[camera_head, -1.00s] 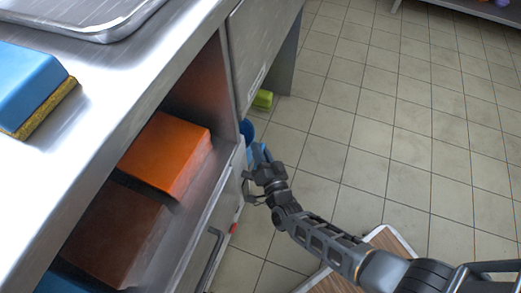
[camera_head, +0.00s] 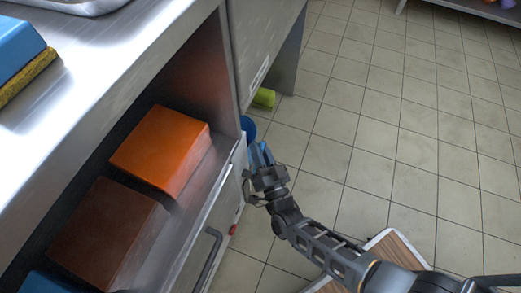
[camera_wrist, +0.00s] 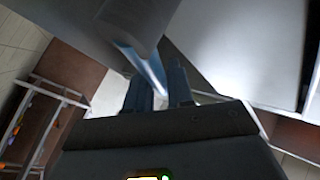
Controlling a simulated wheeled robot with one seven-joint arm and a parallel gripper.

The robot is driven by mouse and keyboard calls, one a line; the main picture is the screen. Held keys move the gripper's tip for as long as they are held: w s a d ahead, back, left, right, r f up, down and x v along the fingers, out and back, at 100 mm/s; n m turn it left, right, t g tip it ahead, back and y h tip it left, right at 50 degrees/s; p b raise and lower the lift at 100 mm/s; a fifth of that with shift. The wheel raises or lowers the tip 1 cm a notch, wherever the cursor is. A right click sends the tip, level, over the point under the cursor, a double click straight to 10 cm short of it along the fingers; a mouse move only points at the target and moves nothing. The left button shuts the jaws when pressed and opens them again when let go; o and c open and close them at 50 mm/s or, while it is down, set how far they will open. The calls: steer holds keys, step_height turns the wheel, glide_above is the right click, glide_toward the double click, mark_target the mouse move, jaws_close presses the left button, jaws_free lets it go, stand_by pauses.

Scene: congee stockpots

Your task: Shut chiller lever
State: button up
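The front of the steel unit (camera_head: 235,190) runs down the left of the head view, with a dark bar handle (camera_head: 208,262) low on it and a small red part (camera_head: 233,229) beside it. I cannot tell which part is the chiller lever.
Orange box (camera_head: 162,148) and brown box (camera_head: 105,232) sit inside the open unit. A wood-topped board (camera_head: 395,252) lies below my arm.

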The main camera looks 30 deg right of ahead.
steer(key=o, duration=0.3)
steer(key=shift+p+v, duration=0.55)
steer(key=shift+v, duration=3.4)
